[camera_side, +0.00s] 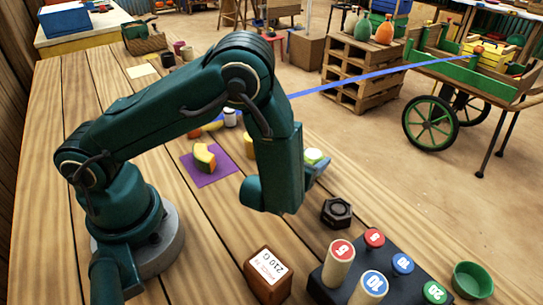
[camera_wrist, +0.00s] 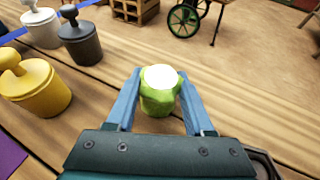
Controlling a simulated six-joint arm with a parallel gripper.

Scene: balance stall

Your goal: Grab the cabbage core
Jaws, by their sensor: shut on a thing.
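The cabbage core (camera_wrist: 158,98) is a light green chunk with a white cut top. In the wrist view it sits between the two blue fingers of my gripper (camera_wrist: 160,100), which is shut on it. In the side view the cabbage core (camera_side: 313,155) shows only partly beside my gripper (camera_side: 318,171), past my arm's last link. The wrist view does not make clear whether its underside touches the wooden table.
A yellow knobbed weight (camera_wrist: 35,88), a dark one (camera_wrist: 80,40) and a white one (camera_wrist: 40,25) stand left of my gripper. A melon slice (camera_side: 204,156) lies on a purple mat (camera_side: 212,174). A dark hex nut (camera_side: 336,212), a block marked 210 G (camera_side: 267,275) and a peg rack (camera_side: 322,286) stand nearer.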

